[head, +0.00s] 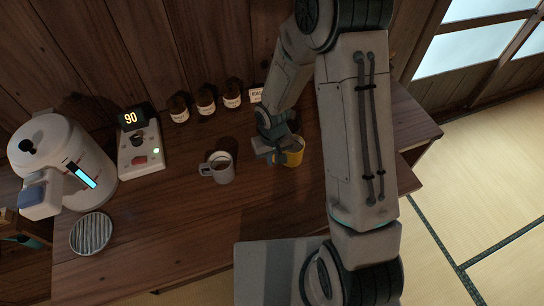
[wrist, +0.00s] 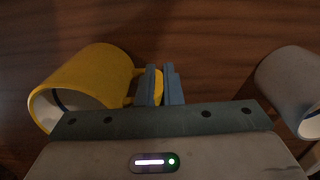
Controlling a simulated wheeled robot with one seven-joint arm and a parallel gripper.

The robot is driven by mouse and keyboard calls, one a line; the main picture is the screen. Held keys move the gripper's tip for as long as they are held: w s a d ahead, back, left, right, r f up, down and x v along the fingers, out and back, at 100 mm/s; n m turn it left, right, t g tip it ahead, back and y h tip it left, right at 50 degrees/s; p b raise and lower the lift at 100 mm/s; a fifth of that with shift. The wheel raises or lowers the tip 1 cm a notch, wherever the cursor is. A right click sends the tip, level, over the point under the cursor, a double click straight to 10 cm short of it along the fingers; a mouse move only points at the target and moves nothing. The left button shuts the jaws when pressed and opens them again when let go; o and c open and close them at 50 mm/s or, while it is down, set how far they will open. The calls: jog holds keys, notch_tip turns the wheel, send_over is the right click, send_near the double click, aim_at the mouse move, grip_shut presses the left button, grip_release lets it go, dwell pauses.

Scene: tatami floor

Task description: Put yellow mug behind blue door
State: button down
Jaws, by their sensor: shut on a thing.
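The yellow mug (head: 293,154) stands on the wooden counter, partly hidden by my gripper and arm in the head view. In the wrist view the yellow mug (wrist: 92,82) is left of the fingers, with its handle between them. My gripper (head: 280,150) is shut on that handle; its blue-grey fingers (wrist: 164,86) show close together in the wrist view. I cannot tell whether the mug is lifted off the counter. No blue door shows in either view.
A grey mug (head: 221,167) stands left of the yellow one; it also shows in the wrist view (wrist: 292,84). Several dark jars (head: 205,101) line the back wall. A control box (head: 140,150), a white kettle-like machine (head: 62,160) and a round grate (head: 91,233) are at left. Bare counter lies in front.

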jog(key=shift+f, duration=0.15)
jog(key=shift+f+b, duration=0.15)
jog(key=shift+b, duration=0.15)
jog(key=c, duration=1.6)
grip_release()
jog(key=shift+r, duration=0.25)
